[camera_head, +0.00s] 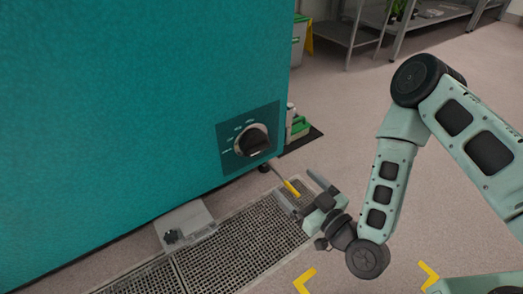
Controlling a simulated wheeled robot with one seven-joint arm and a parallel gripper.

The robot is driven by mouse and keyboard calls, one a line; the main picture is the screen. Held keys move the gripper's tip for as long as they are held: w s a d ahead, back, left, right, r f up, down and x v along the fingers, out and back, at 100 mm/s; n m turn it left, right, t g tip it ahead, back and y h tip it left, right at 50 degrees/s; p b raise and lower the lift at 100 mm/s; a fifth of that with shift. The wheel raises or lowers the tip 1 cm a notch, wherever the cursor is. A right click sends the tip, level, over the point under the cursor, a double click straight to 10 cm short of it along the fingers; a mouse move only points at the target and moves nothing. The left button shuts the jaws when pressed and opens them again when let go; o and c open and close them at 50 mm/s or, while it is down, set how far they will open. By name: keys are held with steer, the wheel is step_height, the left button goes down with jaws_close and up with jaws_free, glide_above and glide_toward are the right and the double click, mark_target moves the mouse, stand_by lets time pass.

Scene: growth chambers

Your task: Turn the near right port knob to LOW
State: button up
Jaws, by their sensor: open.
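The black port knob (254,141) sits on a dark square dial plate (237,151) with small white labels, on the teal chamber wall. The labels are too small to read, so I cannot tell the knob's setting. My gripper (297,190) is open, low and to the right of the knob, apart from it and above the floor grate. Its two fingers point up and left, with nothing held between them. A yellow-tipped thin rod (290,187) shows between the fingers in the picture; I cannot tell its depth.
The teal chamber (130,90) fills the left. A metal floor grate (230,248) runs along its base, with a grey bracket (186,226) beside it. A green and white item (298,127) stands behind the chamber corner. Metal shelving (355,35) is at the back. Open floor lies right.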

mark_target(261, 150)
steer(key=b+x, duration=0.6)
steer(key=x, duration=0.9)
steer(key=shift+w+a, duration=0.2)
steer(key=shift+a, duration=0.05)
steer(key=shift+w+a+r, duration=0.15)
steer(key=shift+w+a, duration=0.2)
steer(key=shift+w, duration=0.15)
steer(key=c, duration=0.7)
